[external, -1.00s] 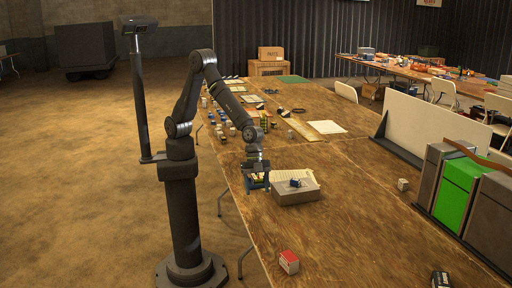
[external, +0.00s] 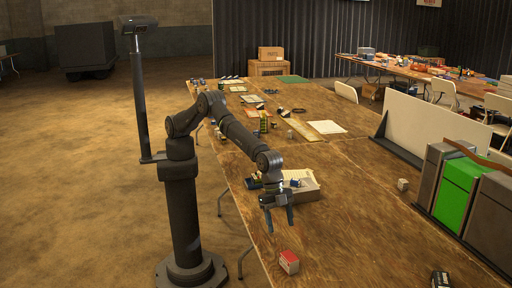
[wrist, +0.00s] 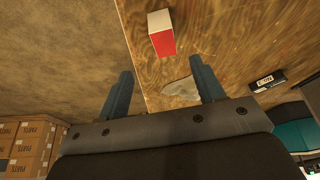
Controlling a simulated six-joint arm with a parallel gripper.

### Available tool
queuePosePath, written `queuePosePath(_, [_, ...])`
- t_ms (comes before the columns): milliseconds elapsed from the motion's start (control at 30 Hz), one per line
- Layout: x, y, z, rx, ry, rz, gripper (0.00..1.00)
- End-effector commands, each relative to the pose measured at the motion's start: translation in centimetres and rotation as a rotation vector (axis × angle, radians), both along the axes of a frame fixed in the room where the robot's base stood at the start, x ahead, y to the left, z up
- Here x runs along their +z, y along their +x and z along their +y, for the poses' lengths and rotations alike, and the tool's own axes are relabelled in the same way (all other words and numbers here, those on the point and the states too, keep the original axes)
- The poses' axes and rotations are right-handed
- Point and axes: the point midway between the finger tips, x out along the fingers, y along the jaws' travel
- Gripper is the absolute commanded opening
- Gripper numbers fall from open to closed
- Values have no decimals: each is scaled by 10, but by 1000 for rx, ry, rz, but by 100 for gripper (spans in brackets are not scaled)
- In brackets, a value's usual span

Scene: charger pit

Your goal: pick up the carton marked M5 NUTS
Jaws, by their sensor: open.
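A small carton with a red top and white sides (external: 289,262) sits near the table's front left edge. It also shows at the top of the wrist view, the red-and-white carton (wrist: 162,34). A small dark box with a white label (wrist: 267,81) lies farther right; the external view shows this dark box (external: 441,280) at its bottom edge. I cannot read M5 NUTS on either. My gripper (external: 280,227) is open and empty, fingers pointing down above the table, behind the red-and-white carton and apart from it.
A grey box (external: 305,189) with small items stands on the table just behind my gripper. A small pale cube (external: 403,184) sits to the right. A white panel (external: 418,125) and green bin (external: 461,187) line the right side.

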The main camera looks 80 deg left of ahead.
Motion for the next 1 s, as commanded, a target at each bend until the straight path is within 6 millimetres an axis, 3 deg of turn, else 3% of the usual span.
queuePosePath(100, [-23,2,-8,0,2,1,62])
queuePosePath(400, [-67,6,-27,-1,0,1,62])
queuePosePath(767, [-87,9,-34,-1,0,0,62])
queuePosePath(1000, [-113,16,-43,-1,0,0,62])
